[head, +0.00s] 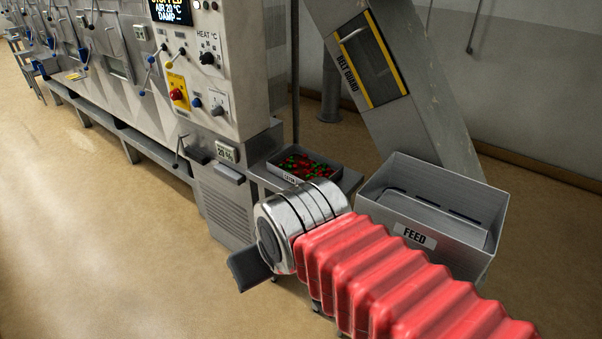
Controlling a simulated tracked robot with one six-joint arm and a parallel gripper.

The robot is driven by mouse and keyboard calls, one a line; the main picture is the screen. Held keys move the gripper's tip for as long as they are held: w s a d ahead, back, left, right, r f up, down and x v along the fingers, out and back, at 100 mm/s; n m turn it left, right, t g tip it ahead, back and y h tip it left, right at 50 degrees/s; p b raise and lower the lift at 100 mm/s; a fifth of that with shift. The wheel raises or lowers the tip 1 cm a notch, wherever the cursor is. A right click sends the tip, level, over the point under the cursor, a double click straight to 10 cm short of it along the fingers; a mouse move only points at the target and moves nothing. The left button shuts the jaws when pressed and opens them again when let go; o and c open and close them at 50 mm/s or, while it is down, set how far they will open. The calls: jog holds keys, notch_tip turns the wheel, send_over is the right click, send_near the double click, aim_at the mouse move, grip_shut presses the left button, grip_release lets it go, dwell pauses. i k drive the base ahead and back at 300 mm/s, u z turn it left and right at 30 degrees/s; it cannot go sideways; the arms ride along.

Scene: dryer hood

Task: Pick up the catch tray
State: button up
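A grey metal tray (272,170) holding many small red and green pieces sits on a small grey stand beside the machine, just behind my wrist in the head view. A white label on its front is partly hidden by my wrist, and I cannot read it surely as the catch tray. My gripper (249,269) shows as a dark finger pointing to the lower left from the metal wrist, in front of and below the tray. It is apart from the tray. The other finger is hidden, so its opening cannot be told.
A grey bin labelled FEED (480,218) stands to the right, below a sloping chute with a yellow-edged belt guard (371,60). The machine's control panel (197,70) and cabinet (228,205) stand left of the tray. The tan floor (110,240) at lower left is clear.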

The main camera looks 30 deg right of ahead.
aim_at(296, 164)
jog(key=z, duration=0.1)
jog(key=i, duration=1)
jog(key=u, duration=0.1)
